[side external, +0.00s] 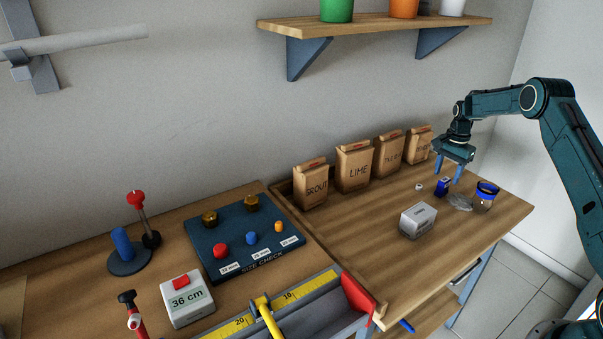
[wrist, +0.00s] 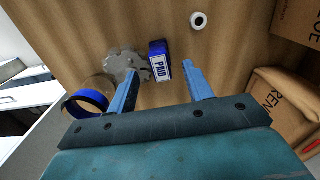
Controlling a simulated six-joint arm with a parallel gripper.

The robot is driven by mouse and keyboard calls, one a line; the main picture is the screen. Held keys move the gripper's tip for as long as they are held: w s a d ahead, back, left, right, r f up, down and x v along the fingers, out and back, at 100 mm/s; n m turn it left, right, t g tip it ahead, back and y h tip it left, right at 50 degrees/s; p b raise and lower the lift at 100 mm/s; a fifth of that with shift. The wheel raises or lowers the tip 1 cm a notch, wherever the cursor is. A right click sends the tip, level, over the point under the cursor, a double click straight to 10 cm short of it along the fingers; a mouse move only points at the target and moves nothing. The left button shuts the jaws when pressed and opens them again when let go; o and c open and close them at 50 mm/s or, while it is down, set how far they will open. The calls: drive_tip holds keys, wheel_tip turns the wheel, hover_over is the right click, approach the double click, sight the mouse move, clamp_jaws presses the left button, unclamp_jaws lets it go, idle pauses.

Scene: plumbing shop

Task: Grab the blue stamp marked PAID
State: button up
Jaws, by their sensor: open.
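The blue stamp (wrist: 159,61) with a white PAID label stands on the wooden worktop in the wrist view. In the side external view the blue stamp (side external: 443,187) is small, just below my gripper (side external: 456,176). My gripper is open and empty, its two blue fingers pointing down. In the wrist view the stamp shows past the fingertips of my gripper (wrist: 158,70), nearer the left finger. I cannot tell whether a finger touches it.
A grey scalloped disc (wrist: 126,65) lies close beside the stamp, with a blue-rimmed jar (side external: 485,195) beyond it. A small white roll (side external: 419,187), a white box (side external: 418,220) and several paper bags (side external: 354,167) stand nearby. Bare worktop lies in front.

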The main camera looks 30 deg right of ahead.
sight(445, 179)
drive_tip(key=shift+f, duration=2.6)
drive_tip(key=c, duration=1.1)
drive_tip(key=shift+r, duration=0.2)
wheel_tip(445, 179, up, 20)
drive_tip(key=shift+f, duration=0.15)
